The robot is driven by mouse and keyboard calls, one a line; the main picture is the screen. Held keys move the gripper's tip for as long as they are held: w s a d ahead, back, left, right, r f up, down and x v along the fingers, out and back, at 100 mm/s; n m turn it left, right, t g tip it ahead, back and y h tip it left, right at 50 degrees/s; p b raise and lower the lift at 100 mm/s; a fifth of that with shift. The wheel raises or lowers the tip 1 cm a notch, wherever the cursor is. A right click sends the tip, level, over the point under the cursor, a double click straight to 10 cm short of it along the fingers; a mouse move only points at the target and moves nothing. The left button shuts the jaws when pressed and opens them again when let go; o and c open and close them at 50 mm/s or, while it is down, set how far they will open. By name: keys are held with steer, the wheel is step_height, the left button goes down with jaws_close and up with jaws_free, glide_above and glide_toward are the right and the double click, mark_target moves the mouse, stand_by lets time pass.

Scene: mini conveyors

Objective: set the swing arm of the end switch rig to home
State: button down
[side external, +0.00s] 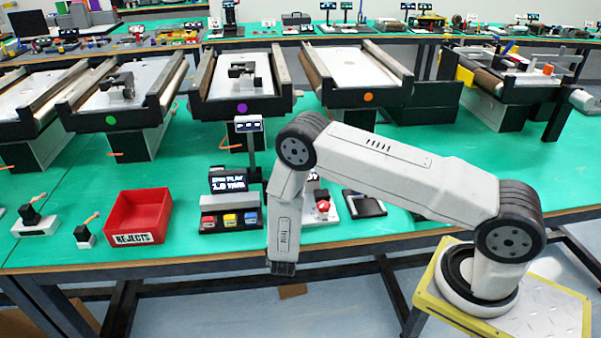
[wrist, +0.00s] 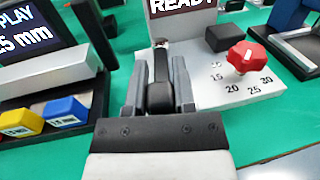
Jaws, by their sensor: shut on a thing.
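In the wrist view my gripper (wrist: 157,84) has its two grey fingers on either side of a black lever-like arm (wrist: 160,68) and is shut on it. The black arm has a small metal-coloured end at its far tip and stands beside a white unit (wrist: 205,87). I take it for the swing arm, but its pivot is hidden by the gripper. The white unit carries a READY display (wrist: 184,6) and a red knob (wrist: 248,57) on a numbered scale. In the side view the fingers are hidden behind my wrist.
A panel with blue and yellow buttons (side external: 230,219) stands left of my wrist. A red REJECTS bin (side external: 138,212) is further left. A dark flat device (side external: 364,204) lies to the right. Conveyors (side external: 240,85) stand behind.

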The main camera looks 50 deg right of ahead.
steer(key=shift+s+d, duration=0.55)
steer(key=shift+s, duration=0.05)
steer(key=shift+c, duration=2.2)
jaws_free()
steer(key=shift+a, duration=0.15)
steer(key=shift+s+a, duration=0.2)
steer(key=shift+a, duration=0.2)
steer(key=v, duration=0.6)
steer(key=shift+s+a, duration=0.25)
steer(key=shift+s, duration=0.05)
steer(key=shift+d+r, duration=0.1)
